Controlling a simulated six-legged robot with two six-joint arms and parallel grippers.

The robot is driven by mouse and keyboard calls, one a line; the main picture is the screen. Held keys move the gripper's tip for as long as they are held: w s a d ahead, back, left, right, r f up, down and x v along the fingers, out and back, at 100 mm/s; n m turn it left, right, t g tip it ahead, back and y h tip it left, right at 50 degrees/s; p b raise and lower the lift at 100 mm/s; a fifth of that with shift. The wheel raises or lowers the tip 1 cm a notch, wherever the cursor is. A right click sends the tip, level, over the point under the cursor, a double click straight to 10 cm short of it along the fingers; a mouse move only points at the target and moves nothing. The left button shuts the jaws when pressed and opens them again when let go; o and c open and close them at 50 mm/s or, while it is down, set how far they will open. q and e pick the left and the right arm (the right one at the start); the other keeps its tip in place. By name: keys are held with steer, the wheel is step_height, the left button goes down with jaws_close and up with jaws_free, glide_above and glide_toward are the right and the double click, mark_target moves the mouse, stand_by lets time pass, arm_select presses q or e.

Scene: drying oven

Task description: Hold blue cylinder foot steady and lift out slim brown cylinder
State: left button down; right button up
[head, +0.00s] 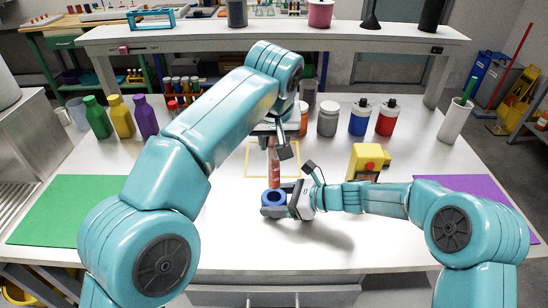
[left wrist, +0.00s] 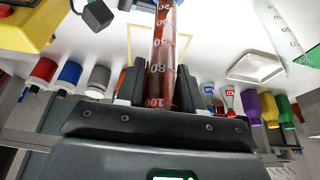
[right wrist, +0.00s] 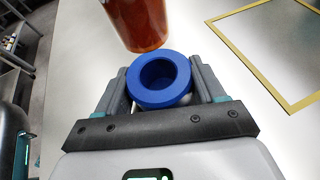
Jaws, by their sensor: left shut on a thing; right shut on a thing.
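The slim brown cylinder (head: 274,169), clear with white marks, is upright in the head view. My left gripper (head: 272,142) is shut on its upper part; in the left wrist view the cylinder (left wrist: 164,60) runs between the fingers. The blue cylinder foot (head: 273,197) is a thick ring low over or on the white table. My right gripper (head: 284,207) is shut on it. In the right wrist view the foot (right wrist: 159,80) sits between both fingers with its hole empty, and the brown cylinder's (right wrist: 137,22) rounded lower end shows outside the hole.
A yellow outline (head: 255,174) lies on the table behind the grippers. A yellow device with a red knob (head: 367,160) stands to the right. Several bottles and jars (head: 328,118) line the back. A green mat (head: 62,208) lies left, a purple mat (head: 466,192) right.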

arm_select(q)
steer(key=shift+r, duration=1.2)
arm_select(e)
steer(key=o, duration=1.1)
